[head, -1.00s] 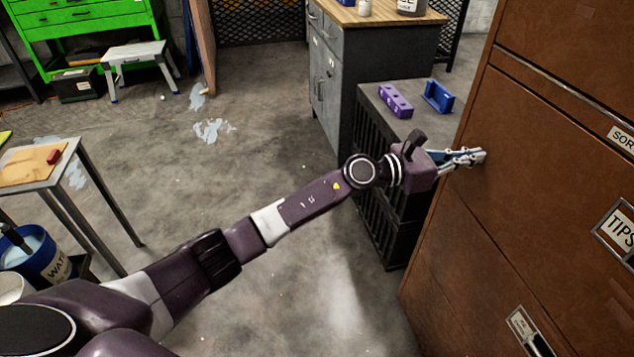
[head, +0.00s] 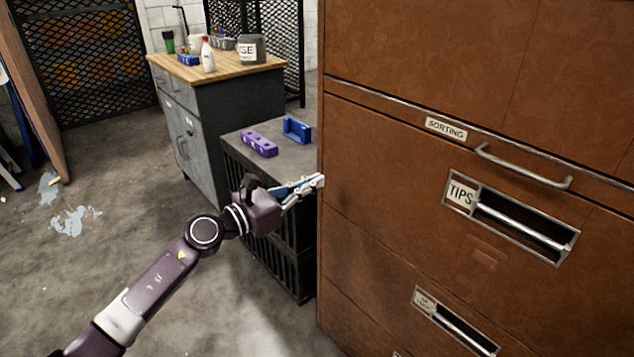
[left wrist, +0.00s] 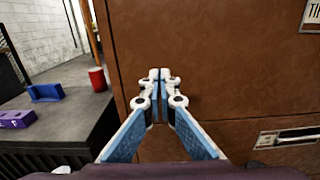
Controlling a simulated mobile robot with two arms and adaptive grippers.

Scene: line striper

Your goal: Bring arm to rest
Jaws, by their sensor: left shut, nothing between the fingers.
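My left arm reaches in from the lower left in the head view. Its gripper (head: 318,181) is at the left edge of the brown cabinet (head: 400,215), level with the purple block's low table. In the left wrist view the gripper (left wrist: 160,75) has its fingertips together with nothing between them. The cabinet face (left wrist: 215,80) lies right behind the fingertips; I cannot tell whether they touch it. My right gripper is not in view.
A dark low cabinet (head: 232,147) holds a purple block (head: 259,144) and a blue holder (head: 297,130). A grey workbench (head: 215,125) with bottles and jars stands behind. The cabinet has a "SORTING" handle (head: 525,170) and a "TIPS" slot (head: 515,220). Floor at left is open.

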